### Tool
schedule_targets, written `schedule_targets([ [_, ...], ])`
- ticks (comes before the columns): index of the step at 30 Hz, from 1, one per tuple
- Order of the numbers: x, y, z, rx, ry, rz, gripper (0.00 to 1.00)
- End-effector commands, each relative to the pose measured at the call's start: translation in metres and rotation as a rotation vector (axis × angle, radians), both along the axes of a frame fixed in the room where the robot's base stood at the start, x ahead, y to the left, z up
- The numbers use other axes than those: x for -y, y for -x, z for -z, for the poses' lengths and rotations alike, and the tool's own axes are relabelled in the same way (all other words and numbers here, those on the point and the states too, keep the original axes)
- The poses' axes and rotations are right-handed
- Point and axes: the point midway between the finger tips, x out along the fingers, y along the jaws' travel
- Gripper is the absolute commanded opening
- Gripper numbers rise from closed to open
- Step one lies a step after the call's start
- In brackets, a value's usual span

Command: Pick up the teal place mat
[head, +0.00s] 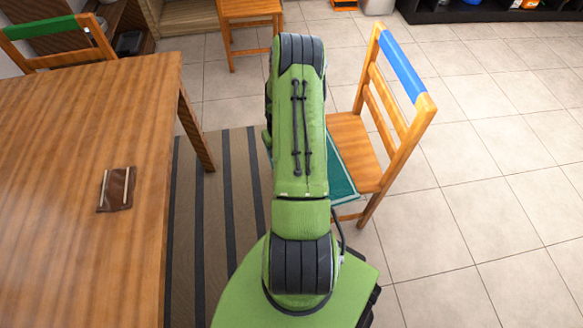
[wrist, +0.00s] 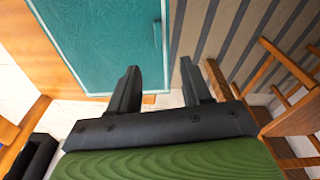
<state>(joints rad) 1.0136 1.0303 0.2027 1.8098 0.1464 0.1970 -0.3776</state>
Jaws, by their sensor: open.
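The teal place mat (wrist: 95,40) lies flat on a wooden chair seat and fills the upper left of the wrist view. It has a thin lighter border line. In the head view, only a strip of the mat (head: 341,178) shows to the right of my arm, which hides the rest. My gripper (wrist: 159,67) is open and empty in the wrist view. Its left finger overlaps the mat's lower right corner in the picture; its right finger appears beyond the mat's edge. I cannot tell its height above the mat. The gripper is hidden in the head view.
The chair (head: 400,120) has a blue-topped backrest at its right. A wooden table (head: 70,240) with a small brown item (head: 116,189) stands at left. A striped rug (head: 230,180) lies between. Tiled floor at right is clear. Another chair (head: 250,12) stands behind.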

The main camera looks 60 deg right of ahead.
Motion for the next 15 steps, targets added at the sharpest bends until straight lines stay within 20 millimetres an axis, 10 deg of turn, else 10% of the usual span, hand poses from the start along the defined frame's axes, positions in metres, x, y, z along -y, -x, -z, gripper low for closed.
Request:
schedule_targets([
  [15,0.014,-0.003,0.093,0.012,-0.004,0.079,0.48],
])
